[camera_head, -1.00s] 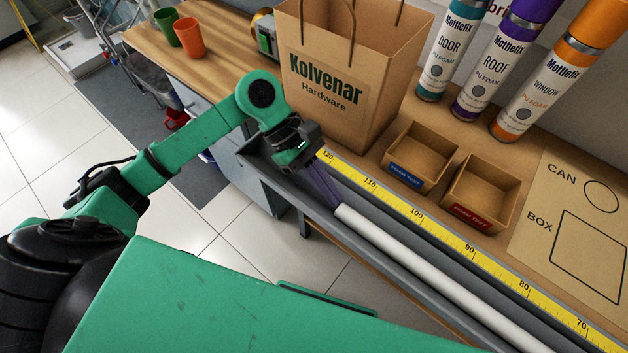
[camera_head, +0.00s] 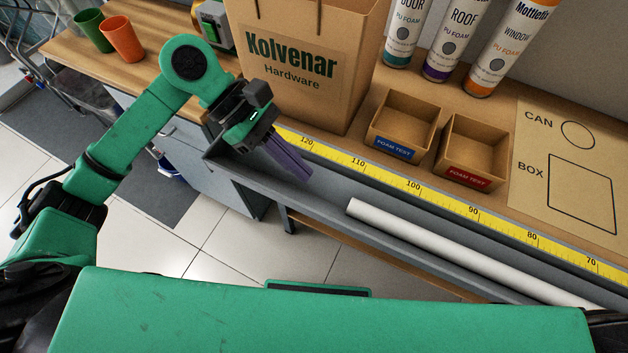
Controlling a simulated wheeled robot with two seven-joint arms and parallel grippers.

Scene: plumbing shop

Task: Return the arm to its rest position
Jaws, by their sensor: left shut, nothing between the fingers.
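My left arm comes in from the left. My left gripper (camera_head: 304,172) has purple fingers that are shut with nothing between them. It hangs over the grey channel at the bench's front edge, in front of the paper bag. A white pipe (camera_head: 450,243) lies along the channel to the right, and its near end is apart from the fingertips. My right gripper is not in view.
A Kolvenar Hardware bag (camera_head: 340,100) stands behind the gripper. A yellow measuring tape (camera_head: 390,178) runs along the bench edge. Two cardboard boxes, one with a blue label (camera_head: 394,146) and one with a red label (camera_head: 466,175), stand behind it. Cups (camera_head: 123,40) stand far left.

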